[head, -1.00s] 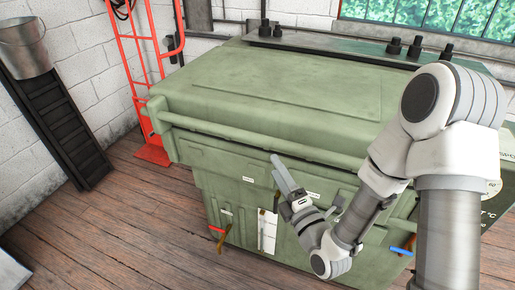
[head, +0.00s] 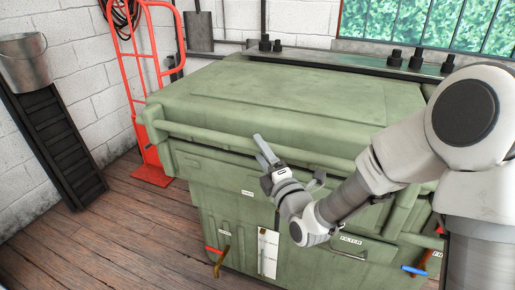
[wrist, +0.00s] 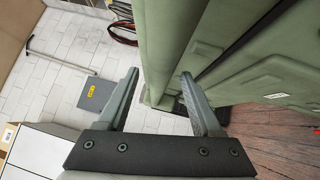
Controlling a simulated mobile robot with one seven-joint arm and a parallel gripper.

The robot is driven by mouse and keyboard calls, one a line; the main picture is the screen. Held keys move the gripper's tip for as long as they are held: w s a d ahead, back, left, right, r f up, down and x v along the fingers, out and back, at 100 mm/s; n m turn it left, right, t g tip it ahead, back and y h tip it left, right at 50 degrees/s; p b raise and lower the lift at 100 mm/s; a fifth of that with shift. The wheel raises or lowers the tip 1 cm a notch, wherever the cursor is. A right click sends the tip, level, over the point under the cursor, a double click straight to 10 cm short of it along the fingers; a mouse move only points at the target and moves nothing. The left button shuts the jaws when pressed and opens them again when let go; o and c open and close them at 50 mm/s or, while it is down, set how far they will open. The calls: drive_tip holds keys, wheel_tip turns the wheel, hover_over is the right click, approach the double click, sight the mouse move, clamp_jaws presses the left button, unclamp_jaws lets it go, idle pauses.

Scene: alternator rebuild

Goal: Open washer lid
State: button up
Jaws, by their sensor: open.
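The washer is a large green cabinet with a broad, flat green lid (head: 270,105), which is closed. A rounded rail (head: 215,137) runs along the lid's front edge. My gripper (head: 264,148) is at the middle of that front edge, with its fingers apart. In the wrist view my gripper (wrist: 158,85) is open, and the green lid edge (wrist: 158,50) shows between the fingers, closer to the right one. I cannot tell whether either finger touches it. The front panel (head: 215,195) below carries small labels and a white tag.
A red hand truck (head: 150,100) stands left of the washer. A bucket (head: 22,62) sits above a dark ramp-like rack (head: 60,140) at the far left. Bolts and a metal ledge line the back. A red handle and a blue handle (head: 413,270) stick out low in front. Floor at left is clear.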

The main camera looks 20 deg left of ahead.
drive_tip(key=shift+x, duration=1.3)
drive_tip(key=shift+f, duration=0.1)
drive_tip(key=shift+c, duration=0.4)
clamp_jaws()
